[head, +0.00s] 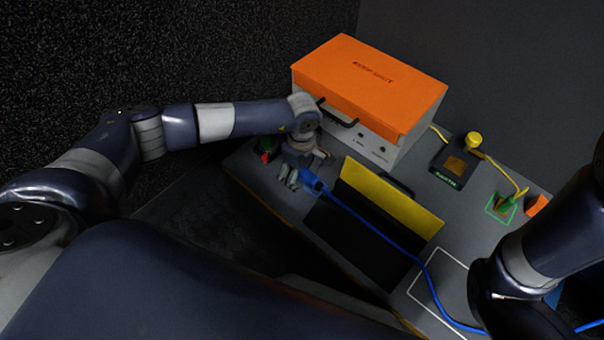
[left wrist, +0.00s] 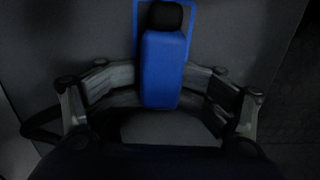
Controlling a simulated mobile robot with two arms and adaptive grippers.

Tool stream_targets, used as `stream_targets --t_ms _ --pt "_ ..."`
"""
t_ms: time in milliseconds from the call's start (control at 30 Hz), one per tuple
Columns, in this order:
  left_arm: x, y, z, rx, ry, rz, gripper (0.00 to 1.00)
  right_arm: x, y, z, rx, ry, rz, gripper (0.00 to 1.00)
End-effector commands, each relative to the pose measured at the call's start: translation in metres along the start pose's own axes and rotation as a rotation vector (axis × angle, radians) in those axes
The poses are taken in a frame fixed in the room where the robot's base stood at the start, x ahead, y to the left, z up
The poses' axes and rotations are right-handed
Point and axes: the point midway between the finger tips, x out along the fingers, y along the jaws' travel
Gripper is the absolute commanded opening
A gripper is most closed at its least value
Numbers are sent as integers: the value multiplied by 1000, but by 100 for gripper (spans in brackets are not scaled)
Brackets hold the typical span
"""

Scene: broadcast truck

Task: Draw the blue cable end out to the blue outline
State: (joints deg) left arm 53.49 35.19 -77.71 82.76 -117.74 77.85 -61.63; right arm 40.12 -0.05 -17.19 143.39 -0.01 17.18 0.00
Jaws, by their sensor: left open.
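The blue cable end (head: 314,184) lies on the grey worktop beside my left gripper (head: 291,180). In the left wrist view the blue cable end (left wrist: 162,70), with a black tip, lies between the spread fingers of my left gripper (left wrist: 160,90), which is open. Blue edges of the blue outline (left wrist: 192,12) show around the tip there. The blue cable (head: 375,235) runs from this end across the black opening to the lower right. My right arm (head: 530,270) comes in at the right; its gripper is not visible.
An orange-topped box (head: 370,85) with a black handle stands behind my left gripper. A yellow flap (head: 390,205) stands up by the black opening. A white outline (head: 425,290), a yellow cable (head: 500,170) and a green outline (head: 490,208) are at the right.

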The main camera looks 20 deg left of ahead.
Motion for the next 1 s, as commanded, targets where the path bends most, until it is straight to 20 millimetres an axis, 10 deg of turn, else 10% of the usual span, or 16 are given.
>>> stream_targets --t_ms 367,1000 --pt "-2 -3 -3 -2 6 -7 50 -1 0 2 0 -6 1 17" --pt "-115 0 0 -1 2 2 50 0 0 2 0 -3 -1 17"
